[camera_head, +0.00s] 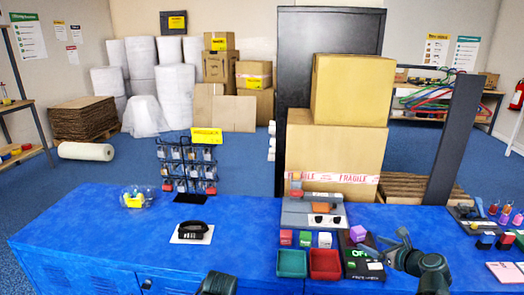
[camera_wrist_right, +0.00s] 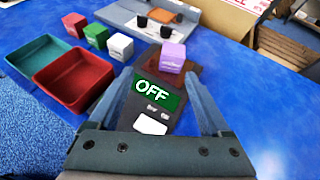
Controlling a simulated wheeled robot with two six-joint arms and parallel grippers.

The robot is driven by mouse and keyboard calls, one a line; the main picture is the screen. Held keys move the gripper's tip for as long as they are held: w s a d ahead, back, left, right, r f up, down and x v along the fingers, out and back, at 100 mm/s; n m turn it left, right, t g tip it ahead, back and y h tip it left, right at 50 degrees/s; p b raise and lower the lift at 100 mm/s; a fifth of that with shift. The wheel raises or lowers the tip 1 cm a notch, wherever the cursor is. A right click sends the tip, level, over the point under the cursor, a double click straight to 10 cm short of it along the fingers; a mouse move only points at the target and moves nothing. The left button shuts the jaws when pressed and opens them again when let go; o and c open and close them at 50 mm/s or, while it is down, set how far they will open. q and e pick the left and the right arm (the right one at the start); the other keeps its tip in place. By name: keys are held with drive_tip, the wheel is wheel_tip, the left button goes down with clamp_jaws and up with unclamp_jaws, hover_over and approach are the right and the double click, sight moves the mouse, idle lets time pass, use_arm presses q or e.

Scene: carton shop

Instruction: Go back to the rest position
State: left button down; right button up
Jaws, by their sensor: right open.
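My right gripper (camera_head: 383,243) is open and empty above the right part of the blue counter (camera_head: 110,232). In the right wrist view its fingers (camera_wrist_right: 165,88) are spread, with a dark device with a green "OFF" display (camera_wrist_right: 158,95) seen between them. I cannot tell whether they touch it. A purple cube (camera_wrist_right: 172,57) sits on the far end of that device. A dark part of my left arm (camera_head: 217,284) shows at the bottom edge in the head view; its fingers cannot be made out.
Green (camera_head: 291,263) and red (camera_head: 325,264) trays stand left of the device, with small cubes behind them. A grey station (camera_head: 300,217) stands further back. A black rack (camera_head: 187,167), a clear tub (camera_head: 138,196) and a black strap-like item (camera_head: 192,230) are on the left. Tall cartons (camera_head: 345,150) stand behind.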

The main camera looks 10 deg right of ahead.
drive_tip(key=a+n+g+p, duration=0.1)
drive_tip(key=a+n, duration=0.1)
drive_tip(key=a, duration=0.1)
drive_tip(key=a+n+g+y+p, duration=0.1)
drive_tip(key=a+n, duration=0.1)
drive_tip(key=a, duration=0.2)
drive_tip(key=a+n+y+p, duration=0.1)
drive_tip(key=a+n, duration=0.1)
drive_tip(key=a, duration=0.1)
drive_tip(key=shift+w+a+r+g, duration=0.2)
drive_tip(key=shift+w+r+g, duration=0.15)
drive_tip(key=shift+r+g, duration=0.05)
drive_tip(key=s+a+n+g+p, duration=0.3)
drive_tip(key=a+n+g+p, duration=0.2)
drive_tip(key=a+n, duration=0.65)
drive_tip(key=s+a+r+n+g+h+p, duration=0.2)
drive_tip(key=s+a+n+h+p, duration=0.1)
drive_tip(key=s+a+n+p, duration=0.2)
drive_tip(key=s+a+r+n+g+h+p, duration=0.3)
drive_tip(key=s+a+n+p, duration=0.2)
drive_tip(key=s+a+n, duration=0.4)
drive_tip(key=a+n, duration=0.1)
drive_tip(key=n, duration=0.4)
drive_tip(key=shift+s, duration=0.25)
drive_tip(key=shift+c, duration=0.2)
drive_tip(key=shift+c, duration=1.1)
drive_tip(key=shift+a, duration=0.25)
drive_tip(key=shift+c, duration=1.3)
